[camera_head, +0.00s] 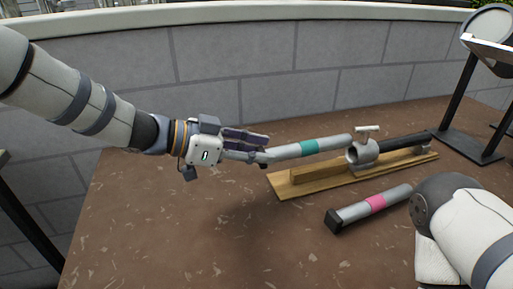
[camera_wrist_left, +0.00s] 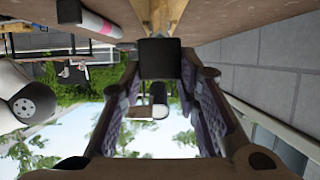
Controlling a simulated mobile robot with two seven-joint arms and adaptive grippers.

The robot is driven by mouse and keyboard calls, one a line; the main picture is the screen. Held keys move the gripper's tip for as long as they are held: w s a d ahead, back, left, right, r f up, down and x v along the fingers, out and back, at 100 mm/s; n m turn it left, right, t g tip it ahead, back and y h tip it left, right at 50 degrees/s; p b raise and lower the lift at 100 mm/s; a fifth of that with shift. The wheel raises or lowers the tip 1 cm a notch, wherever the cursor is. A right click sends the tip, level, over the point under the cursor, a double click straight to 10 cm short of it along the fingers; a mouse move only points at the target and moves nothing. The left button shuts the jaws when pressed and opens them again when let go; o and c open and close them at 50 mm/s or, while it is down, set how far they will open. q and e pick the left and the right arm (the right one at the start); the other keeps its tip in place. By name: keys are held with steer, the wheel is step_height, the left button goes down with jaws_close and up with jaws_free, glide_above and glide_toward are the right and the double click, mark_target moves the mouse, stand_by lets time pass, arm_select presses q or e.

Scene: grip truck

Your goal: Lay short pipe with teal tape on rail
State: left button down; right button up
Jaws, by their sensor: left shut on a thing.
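The short grey pipe with teal tape (camera_head: 310,147) is in my left gripper (camera_head: 262,147), which is shut on it near its left end. The pipe points right, roughly along the wooden rail (camera_head: 315,172) and over its left part. Its far end shows close to the metal clamp (camera_head: 362,154); I cannot tell whether pipe and rail touch. In the left wrist view a dark square end (camera_wrist_left: 160,58) lies between the fingers, in line with the rail (camera_wrist_left: 158,14). My right gripper is not in view; only part of my right arm shows at lower right.
A pipe with pink tape (camera_head: 375,203) and a black end lies on the brown table (camera_head: 190,235) in front of the rail. A black pipe (camera_head: 402,143) lies on the rail's right part. A black stand (camera_head: 460,105) is at the right. A grey block wall runs behind.

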arm_select(q)
steer(key=shift+f, duration=1.25)
steer(key=shift+f+b, duration=0.35)
steer(key=shift+f, duration=0.2)
steer(key=shift+f, duration=0.5)
stand_by(0.7)
steer(key=c, duration=1.1)
jaws_free()
